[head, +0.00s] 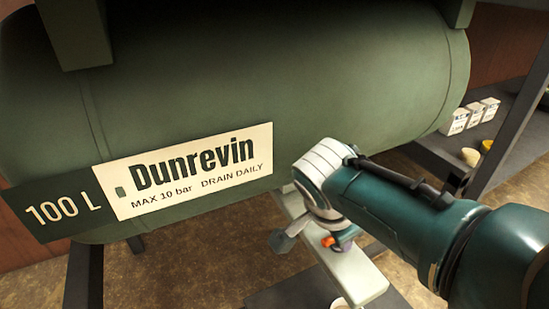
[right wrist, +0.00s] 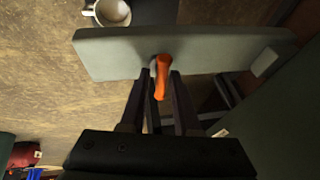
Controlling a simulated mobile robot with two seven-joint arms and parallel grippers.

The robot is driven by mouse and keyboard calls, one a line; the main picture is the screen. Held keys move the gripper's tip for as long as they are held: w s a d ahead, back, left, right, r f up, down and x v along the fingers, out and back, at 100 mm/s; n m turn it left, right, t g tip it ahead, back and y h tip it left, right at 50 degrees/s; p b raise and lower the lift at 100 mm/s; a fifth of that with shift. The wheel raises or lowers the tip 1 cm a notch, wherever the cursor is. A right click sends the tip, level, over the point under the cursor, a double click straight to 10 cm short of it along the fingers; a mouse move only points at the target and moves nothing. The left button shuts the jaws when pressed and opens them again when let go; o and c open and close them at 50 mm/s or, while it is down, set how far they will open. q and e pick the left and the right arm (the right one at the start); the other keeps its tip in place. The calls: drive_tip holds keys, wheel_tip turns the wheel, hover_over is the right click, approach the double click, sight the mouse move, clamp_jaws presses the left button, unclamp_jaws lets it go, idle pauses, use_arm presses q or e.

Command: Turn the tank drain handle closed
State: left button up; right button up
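The green tank (head: 290,75) with its Dunrevin label fills the head view. Below it, a pale grey bar (head: 350,275) carries the small orange drain handle (head: 328,241), mostly hidden behind my right arm. In the right wrist view the orange handle (right wrist: 163,78) points from the grey bar (right wrist: 220,52) toward my right gripper. My right gripper (right wrist: 162,82) has its dark fingertips on either side of the handle, close to it. I cannot tell whether they press on it. My left gripper is not in view.
A white mug (right wrist: 110,12) stands past the bar in the right wrist view. A dark shelf (head: 510,110) with several small white boxes (head: 475,115) stands at the right. A dark tank leg (head: 83,275) is at the lower left. Brown floor lies below.

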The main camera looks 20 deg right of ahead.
drive_tip(key=shift+o, duration=1.1)
drive_tip(key=shift+r, duration=0.1)
drive_tip(key=p+v, duration=0.7)
drive_tip(key=v, duration=0.3)
